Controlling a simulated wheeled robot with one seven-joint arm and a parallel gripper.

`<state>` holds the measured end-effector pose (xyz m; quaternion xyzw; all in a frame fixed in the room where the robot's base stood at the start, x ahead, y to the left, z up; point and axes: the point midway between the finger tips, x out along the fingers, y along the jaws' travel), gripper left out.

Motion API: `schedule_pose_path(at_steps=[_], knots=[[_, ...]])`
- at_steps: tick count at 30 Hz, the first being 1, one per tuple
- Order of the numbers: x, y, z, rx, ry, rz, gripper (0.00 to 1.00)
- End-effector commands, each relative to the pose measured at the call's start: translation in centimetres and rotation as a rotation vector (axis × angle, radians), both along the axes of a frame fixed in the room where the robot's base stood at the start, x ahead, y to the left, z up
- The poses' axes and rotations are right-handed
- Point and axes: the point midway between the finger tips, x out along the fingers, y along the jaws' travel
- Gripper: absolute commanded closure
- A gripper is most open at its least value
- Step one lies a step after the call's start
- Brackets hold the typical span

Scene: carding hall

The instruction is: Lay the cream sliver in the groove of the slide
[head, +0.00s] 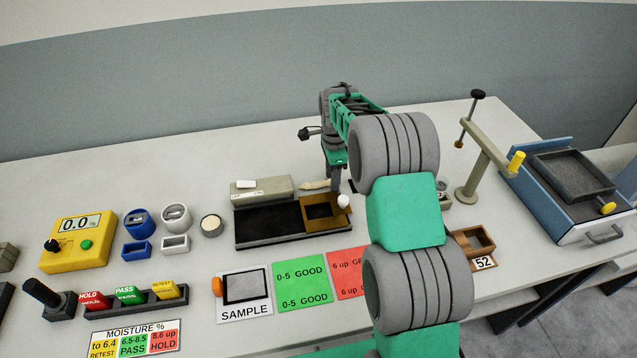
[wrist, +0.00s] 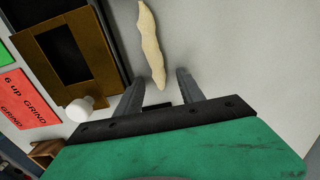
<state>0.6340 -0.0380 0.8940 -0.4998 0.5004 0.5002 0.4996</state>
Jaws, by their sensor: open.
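The cream sliver (wrist: 151,45) lies on the bench top as a thin, slightly bent strip. In the head view the sliver (head: 314,185) shows just behind the brown frame. My gripper (wrist: 157,78) is open, with the sliver's near end between its fingers in the picture; I cannot tell whether they touch it. In the head view my gripper (head: 337,182) points down at the sliver's right end. The likely slide is a brown frame (head: 313,222) with a dark opening and white knob, on a black bed (head: 266,222). The brown frame (wrist: 44,27) is left of the sliver in the wrist view.
A beige block (head: 265,190) with a white piece on it stands behind the black bed. Blue and white cups (head: 140,220) and a yellow meter (head: 78,242) are at left. A post with a clamp arm (head: 482,165) stands at right. The bench behind is clear.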

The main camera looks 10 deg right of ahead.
Motion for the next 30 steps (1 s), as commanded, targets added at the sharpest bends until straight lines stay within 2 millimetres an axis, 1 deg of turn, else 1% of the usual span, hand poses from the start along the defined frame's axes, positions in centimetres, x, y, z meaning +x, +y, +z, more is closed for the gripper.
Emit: schedule_pose_path(at_steps=[4, 20, 21, 30], knots=[[0.02, 0.00, 0.03, 0.000, -0.001, 0.000, 0.55], [0.02, 0.00, 0.08, 0.000, -0.001, 0.001, 0.99], [0.02, 0.00, 0.08, 0.000, -0.001, 0.001, 1.00], [0.03, 0.00, 0.09, 0.000, -0.001, 0.001, 1.00]])
